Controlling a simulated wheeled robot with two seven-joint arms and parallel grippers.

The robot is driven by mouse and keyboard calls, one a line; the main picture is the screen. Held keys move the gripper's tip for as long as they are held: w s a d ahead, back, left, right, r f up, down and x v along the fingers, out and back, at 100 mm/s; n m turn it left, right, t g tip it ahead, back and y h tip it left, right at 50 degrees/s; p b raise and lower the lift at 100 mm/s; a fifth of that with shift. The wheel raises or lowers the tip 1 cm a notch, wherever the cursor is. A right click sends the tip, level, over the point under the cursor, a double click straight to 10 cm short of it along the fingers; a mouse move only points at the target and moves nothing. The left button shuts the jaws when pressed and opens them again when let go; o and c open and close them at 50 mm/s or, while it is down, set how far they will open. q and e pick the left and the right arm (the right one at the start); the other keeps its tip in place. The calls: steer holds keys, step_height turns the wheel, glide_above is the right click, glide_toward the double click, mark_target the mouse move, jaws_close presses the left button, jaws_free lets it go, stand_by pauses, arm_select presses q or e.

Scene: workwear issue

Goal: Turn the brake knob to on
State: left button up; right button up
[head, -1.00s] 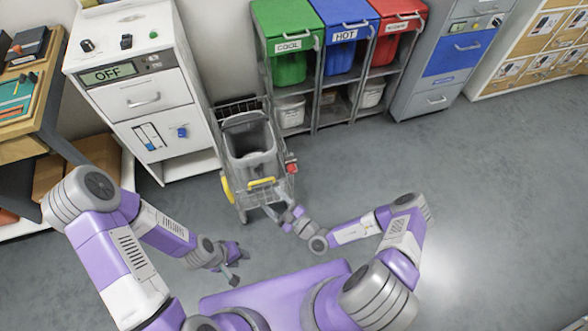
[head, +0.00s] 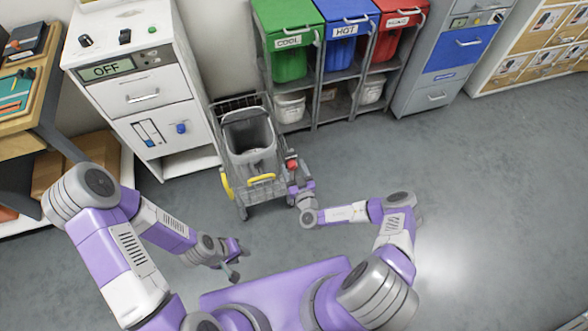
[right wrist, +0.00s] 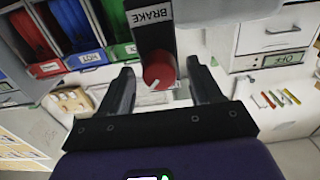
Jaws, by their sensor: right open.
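The brake knob (head: 291,164) is a small red knob on the right side of the wire cart (head: 240,175). In the right wrist view the red knob (right wrist: 157,77) has a white pointer line and sits on a dark block under a BRAKE label (right wrist: 150,14). My right gripper (right wrist: 158,70) is open, with one finger on each side of the knob in that view; whether they touch it I cannot tell. In the head view my right gripper (head: 296,182) is just below the knob. My left gripper (head: 236,262) hangs over the floor, away from the cart; its jaws are unclear.
Green, blue and red bins (head: 343,55) stand in a rack behind. The floor on the right is clear.

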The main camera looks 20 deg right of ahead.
steer(key=c, duration=1)
steer(key=shift+c, duration=0.2)
steer(key=shift+n, duration=0.4)
steer(key=n+p, duration=0.2)
steer(key=n, duration=0.1)
steer(key=shift+a+r+n, duration=0.1)
steer(key=shift+n, duration=0.3)
steer(key=n+p, duration=0.2)
steer(key=n, duration=0.2)
steer(key=shift+n, duration=0.3)
steer(key=n+p, duration=0.1)
steer(key=n, duration=0.3)
steer(key=shift+p, duration=0.3)
steer(key=n, duration=0.2)
steer(key=n+p, duration=0.1)
steer(key=n, duration=0.1)
steer(key=shift+f+n, duration=0.2)
steer(key=shift+n, duration=0.1)
